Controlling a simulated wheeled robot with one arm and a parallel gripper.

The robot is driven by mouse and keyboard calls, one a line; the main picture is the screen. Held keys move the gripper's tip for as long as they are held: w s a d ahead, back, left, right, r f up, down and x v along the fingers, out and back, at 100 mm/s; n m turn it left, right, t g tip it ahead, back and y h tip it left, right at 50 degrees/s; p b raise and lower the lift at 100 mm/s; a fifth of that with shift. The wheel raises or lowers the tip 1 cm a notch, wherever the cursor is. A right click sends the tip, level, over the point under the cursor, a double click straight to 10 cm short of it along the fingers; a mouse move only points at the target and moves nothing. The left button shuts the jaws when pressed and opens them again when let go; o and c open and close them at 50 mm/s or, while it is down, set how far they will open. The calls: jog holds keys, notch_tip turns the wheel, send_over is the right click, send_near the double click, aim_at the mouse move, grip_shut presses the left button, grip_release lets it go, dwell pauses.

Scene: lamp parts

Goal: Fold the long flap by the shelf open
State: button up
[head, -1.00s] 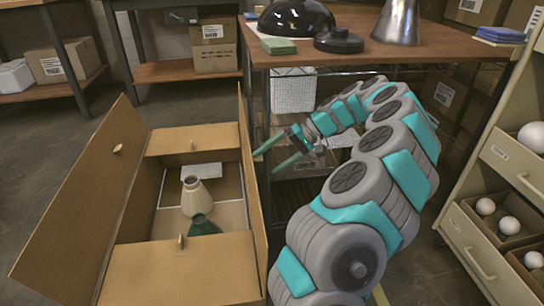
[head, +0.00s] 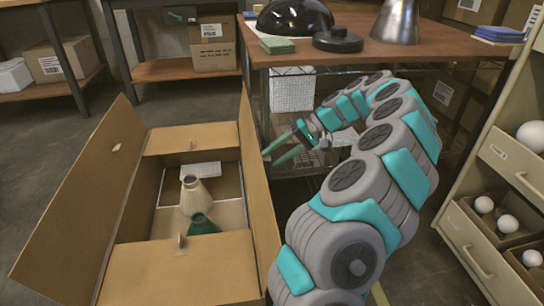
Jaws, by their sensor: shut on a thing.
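A long cardboard box stands open on the floor at left. Its long flap on the right (head: 255,185), beside the workbench and its wire shelf, stands up and leans a little outward, to the right. My gripper (head: 269,160) reaches in from the right with its teal fingers at this flap's outer edge. The fingers are shut on the flap; the exact grip spot is small and hard to see. The opposite long flap (head: 80,205) leans outward to the left. The short end flaps, far (head: 190,138) and near (head: 180,272), lie roughly flat over the box's ends.
The workbench (head: 370,52) stands behind my arm. A drawer cabinet with bulbs (head: 510,180) is at right. The floor left of the box is clear.

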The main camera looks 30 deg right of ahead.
jog(key=v, duration=0.6)
jog(key=shift+r+p, duration=0.25)
jog(key=shift+p, duration=0.15)
jog(key=shift+s+d, duration=0.1)
